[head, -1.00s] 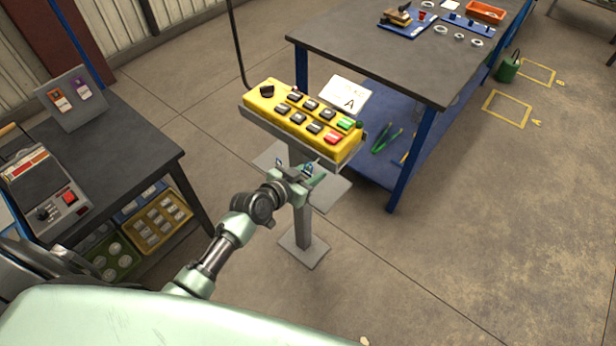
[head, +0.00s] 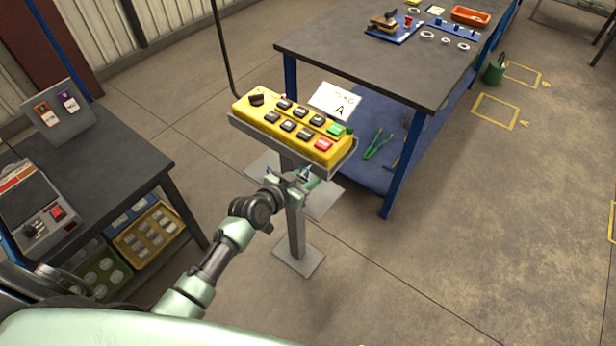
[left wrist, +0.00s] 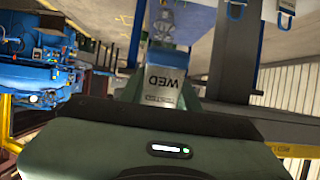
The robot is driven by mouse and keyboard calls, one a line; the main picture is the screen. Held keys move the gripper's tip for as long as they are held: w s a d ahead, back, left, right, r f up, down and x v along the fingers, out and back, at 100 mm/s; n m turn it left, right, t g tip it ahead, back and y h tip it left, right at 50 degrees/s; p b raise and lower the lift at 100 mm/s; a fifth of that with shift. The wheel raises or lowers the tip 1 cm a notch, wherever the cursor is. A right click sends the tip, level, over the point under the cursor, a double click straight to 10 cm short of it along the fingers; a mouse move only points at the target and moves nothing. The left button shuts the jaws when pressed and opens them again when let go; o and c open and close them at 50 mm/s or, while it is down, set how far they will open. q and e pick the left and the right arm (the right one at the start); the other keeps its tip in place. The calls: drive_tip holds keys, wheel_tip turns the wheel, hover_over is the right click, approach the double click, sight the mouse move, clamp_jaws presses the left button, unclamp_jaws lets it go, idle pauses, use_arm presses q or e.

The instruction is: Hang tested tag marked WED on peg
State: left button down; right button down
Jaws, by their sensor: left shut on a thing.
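My left gripper (head: 303,176) is shut on a tag (left wrist: 167,88) marked WED. In the head view the gripper is just below the front of the yellow button box, and the tag is too small to make out. A tilted grey board (head: 60,115) on the left bench carries an orange-topped tag (head: 46,115) and a purple-topped tag (head: 68,100). I cannot make out a bare peg. My right gripper is out of view.
The yellow button box (head: 293,127) stands on a grey post right by my left arm. The left bench (head: 115,150) holds a tester box (head: 40,207). A blue-legged table (head: 360,60) stands behind. The floor at right is mostly clear.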

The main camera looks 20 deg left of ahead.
use_arm(q)
drive_tip(key=c, duration=0.9)
unclamp_jaws()
drive_tip(key=shift+c, duration=0.2)
drive_tip(key=v, duration=0.7)
drive_tip(key=shift+s+a+r+b, duration=0.15)
drive_tip(key=shift+s+r+b, duration=0.05)
drive_tip(key=shift+s+b, duration=0.15)
drive_tip(key=s+a+f+n+g+y, duration=0.15)
drive_tip(key=s+f, duration=0.35)
drive_tip(key=f, duration=0.5)
drive_tip(key=s+a+f+g+y, duration=0.1)
drive_tip(key=s+f+g, duration=0.1)
drive_tip(key=s+f, duration=0.5)
drive_tip(key=s+a+f+n+g+y, duration=0.1)
drive_tip(key=s+f+g, duration=0.1)
drive_tip(key=f, duration=1)
drive_tip(key=s+f+g, duration=0.2)
drive_tip(key=s+f, duration=0.3)
drive_tip(key=s, duration=0.5)
drive_tip(key=s+f+g, duration=0.2)
drive_tip(key=s+f, duration=0.3)
drive_tip(key=s, duration=0.5)
drive_tip(key=s+f+g+y, duration=0.1)
drive_tip(key=s+f, duration=0.4)
drive_tip(key=s, duration=0.5)
drive_tip(key=shift+s+a+f+m+g+b, duration=0.25)
drive_tip(key=shift+s+m+g+b, duration=0.1)
drive_tip(key=shift+m+g+b, duration=0.1)
